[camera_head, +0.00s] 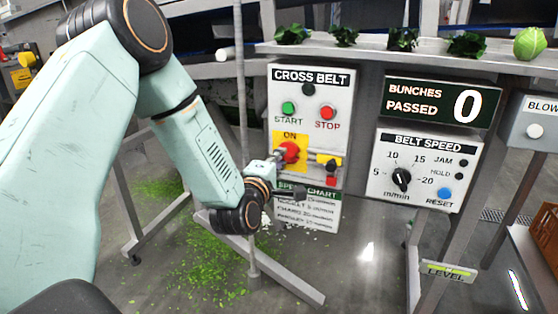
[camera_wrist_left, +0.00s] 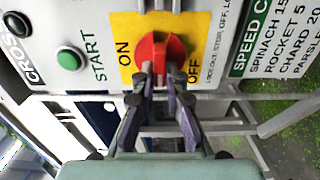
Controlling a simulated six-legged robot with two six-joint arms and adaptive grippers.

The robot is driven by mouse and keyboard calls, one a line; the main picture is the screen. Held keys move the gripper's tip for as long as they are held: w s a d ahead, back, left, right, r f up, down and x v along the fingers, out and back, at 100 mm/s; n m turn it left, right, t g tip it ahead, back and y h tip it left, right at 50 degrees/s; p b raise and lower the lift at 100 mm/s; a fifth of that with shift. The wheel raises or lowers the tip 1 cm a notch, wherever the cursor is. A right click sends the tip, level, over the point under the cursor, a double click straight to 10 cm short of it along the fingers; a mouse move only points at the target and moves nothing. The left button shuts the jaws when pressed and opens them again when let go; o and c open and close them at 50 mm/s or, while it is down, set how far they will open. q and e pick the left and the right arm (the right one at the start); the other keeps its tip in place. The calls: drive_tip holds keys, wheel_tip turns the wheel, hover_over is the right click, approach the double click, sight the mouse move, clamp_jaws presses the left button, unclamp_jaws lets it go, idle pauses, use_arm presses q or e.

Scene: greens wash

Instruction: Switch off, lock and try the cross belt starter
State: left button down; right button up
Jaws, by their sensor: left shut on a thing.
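The cross belt starter (camera_head: 343,100) is a grey panel with a green START button (camera_head: 288,108), a red STOP button (camera_head: 327,113) and a yellow switch plate (camera_head: 290,137). The red rotary switch (camera_head: 291,151) sits on that plate; it also shows in the left wrist view (camera_wrist_left: 146,47), between the words ON and OFF. My left gripper (camera_wrist_left: 160,76) is shut on the switch's handle, and its fingers hide part of it. A small red item (camera_head: 331,181), perhaps a padlock, hangs at the panel's lower right under a yellow-and-black piece. My right gripper is out of view.
A belt speed box (camera_head: 425,190) with a dial and a bunch counter (camera_head: 438,102) stand right of the starter. A speed chart (camera_head: 308,212) hangs below it. A thin upright post (camera_head: 241,90) stands close to my left arm. Greens litter the floor.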

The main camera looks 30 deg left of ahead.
use_arm(q)
drive_tip(key=shift+f, duration=0.1)
drive_tip(key=c, duration=1.4)
unclamp_jaws()
drive_tip(key=v, duration=1.2)
drive_tip(key=shift+d, duration=0.1)
drive_tip(key=shift+w, duration=0.15)
